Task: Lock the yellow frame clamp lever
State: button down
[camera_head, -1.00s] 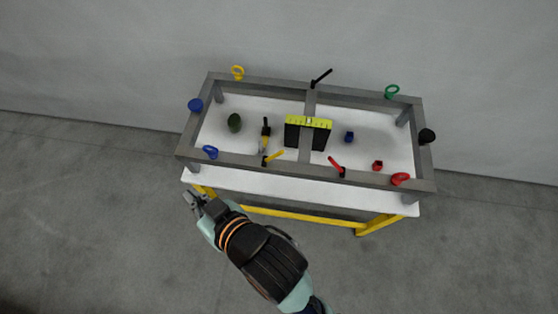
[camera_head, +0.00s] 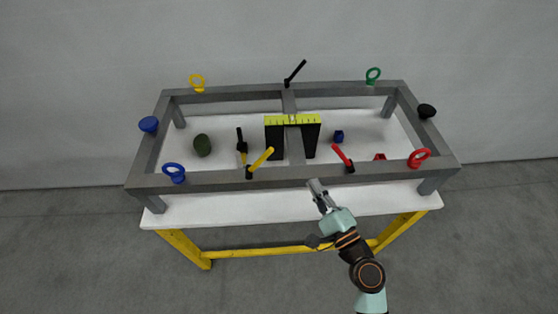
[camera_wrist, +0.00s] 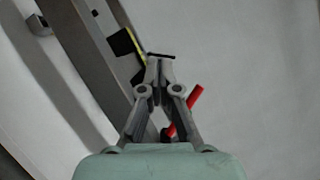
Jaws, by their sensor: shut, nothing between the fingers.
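The yellow clamp lever (camera_head: 261,160) sits on the front rail of the grey frame (camera_head: 215,182), left of centre. It tilts up to the right from its black base. My gripper (camera_head: 315,184) is in front of the front rail, to the right of the yellow lever and apart from it. In the wrist view my gripper (camera_wrist: 160,62) has its fingertips together and holds nothing. A red lever (camera_head: 342,156) stands on the same rail, right of my gripper; it also shows behind the right finger in the wrist view (camera_wrist: 194,100). The yellow lever is not clearly visible there.
A black lever (camera_head: 296,72) stands on the back rail.

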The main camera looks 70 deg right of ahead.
aim_at(259, 162)
jog(key=p+x, duration=0.1)
jog(key=x, duration=0.8)
jog(key=shift+a+r+p, duration=0.1)
jog(key=shift+r+p, duration=0.05)
jog(key=shift+p, duration=0.25)
jog(key=shift+w+d+r, duration=0.15)
jog(key=shift+w, duration=0.25)
jog(key=shift+w+d+r, duration=0.15)
jog(key=shift+w, duration=0.2)
jog(key=shift+w+a+r+p, duration=0.45)
jog(key=shift+w+a+p, duration=0.35)
jog(key=shift+p, duration=0.15)
jog(key=shift+w+a, duration=0.2)
jog(key=shift+w, duration=0.15)
jog(key=shift+r, duration=0.1)
